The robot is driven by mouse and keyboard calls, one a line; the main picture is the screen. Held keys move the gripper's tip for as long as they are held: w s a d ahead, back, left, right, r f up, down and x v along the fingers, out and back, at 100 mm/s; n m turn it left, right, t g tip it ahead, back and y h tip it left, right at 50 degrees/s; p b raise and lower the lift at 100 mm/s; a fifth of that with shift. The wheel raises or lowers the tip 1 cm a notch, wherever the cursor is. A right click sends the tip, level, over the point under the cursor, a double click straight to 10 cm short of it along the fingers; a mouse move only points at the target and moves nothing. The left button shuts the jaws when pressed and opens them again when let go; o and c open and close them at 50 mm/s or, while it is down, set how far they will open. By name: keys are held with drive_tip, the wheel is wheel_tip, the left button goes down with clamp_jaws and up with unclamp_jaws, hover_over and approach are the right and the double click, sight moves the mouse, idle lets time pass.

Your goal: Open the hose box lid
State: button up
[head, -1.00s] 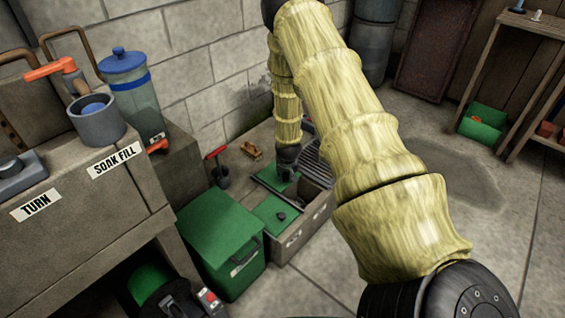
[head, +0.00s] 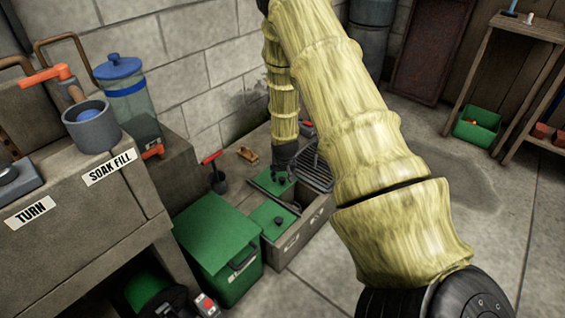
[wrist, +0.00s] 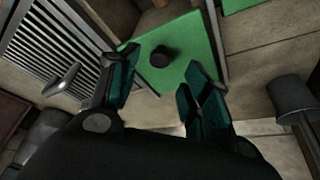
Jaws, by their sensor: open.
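A low box (head: 310,222) with two green lids stands against the wall. The back lid (head: 262,180) and the front lid (head: 259,219) both lie flat, each with a black knob. My gripper (head: 283,177) points down over the back lid. In the wrist view my gripper (wrist: 161,63) is open, its fingers on either side of the lid's black knob (wrist: 163,56), with gaps to both. I cannot tell the fingertips' height above the lid (wrist: 190,42).
A green chest (head: 215,232) with a dark handle stands left of the box. A slatted grate (head: 314,170) lies right of the back lid. A red-handled tool (head: 214,171) and a wooden piece (head: 247,154) are behind. The floor (head: 500,240) at right is clear.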

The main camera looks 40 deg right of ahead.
drive_tip(key=v, duration=0.7)
drive_tip(key=shift+r, duration=0.15)
drive_tip(key=shift+s+a, duration=0.1)
drive_tip(key=shift+a, duration=0.05)
idle(0.3)
